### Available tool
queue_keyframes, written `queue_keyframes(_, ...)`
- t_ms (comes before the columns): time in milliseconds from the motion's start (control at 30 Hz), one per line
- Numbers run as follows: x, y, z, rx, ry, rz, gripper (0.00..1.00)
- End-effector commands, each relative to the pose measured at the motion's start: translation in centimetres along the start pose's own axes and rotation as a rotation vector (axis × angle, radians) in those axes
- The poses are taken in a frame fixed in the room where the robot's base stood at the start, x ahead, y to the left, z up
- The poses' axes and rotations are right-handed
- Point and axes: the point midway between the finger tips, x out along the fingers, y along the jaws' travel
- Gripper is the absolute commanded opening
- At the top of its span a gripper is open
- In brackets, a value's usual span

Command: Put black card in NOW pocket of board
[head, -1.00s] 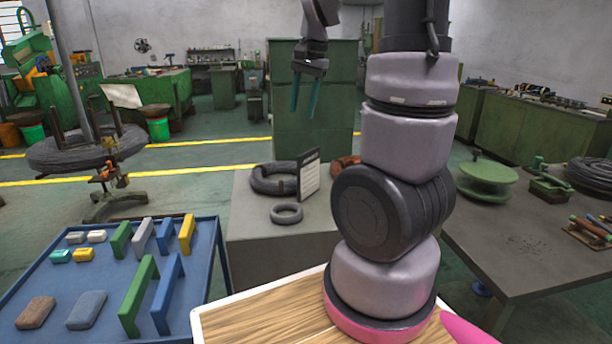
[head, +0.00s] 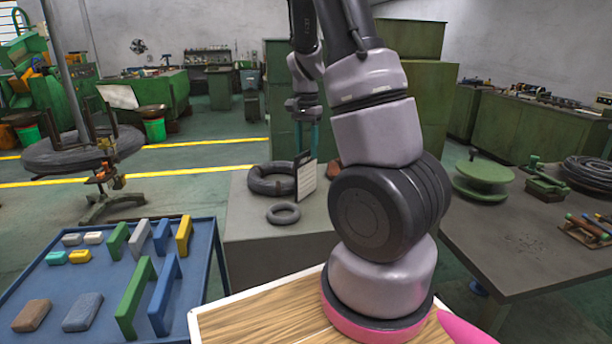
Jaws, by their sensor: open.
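My gripper (head: 308,146) hangs above the grey table in the middle of the head view, with its teal fingers pointing down. It is open, with nothing seen between the fingers. Just below it, a small upright board (head: 307,181) with a pale, lined face and a dark edge stands on the grey table, seen at a steep angle. I cannot make out its pockets or any writing. I cannot pick out a black card; a thin dark edge shows at the board's top, but I cannot tell what it is.
A black coil (head: 270,179) and a smaller ring (head: 283,213) lie on the grey table (head: 270,240) beside the board. A blue tray table (head: 203,262) at left holds several coloured blocks. A dark bench (head: 540,245) at right carries a green spool (head: 484,177).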

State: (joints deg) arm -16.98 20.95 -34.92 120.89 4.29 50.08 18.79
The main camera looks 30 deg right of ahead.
Motion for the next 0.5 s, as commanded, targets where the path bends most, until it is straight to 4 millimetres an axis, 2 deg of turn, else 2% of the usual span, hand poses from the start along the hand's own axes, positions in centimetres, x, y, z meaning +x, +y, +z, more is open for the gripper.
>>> queue_keyframes(100,2.0,0.0,0.2,0.001,-0.002,0.004,0.49)
queue_keyframes(200,2.9,0.0,0.1,0.001,-0.001,0.002,0.49)
queue_keyframes(467,3.2,-0.1,0.1,0.001,0.000,0.000,0.49)
queue_keyframes(500,3.2,-0.1,0.1,0.001,0.000,0.000,0.41)
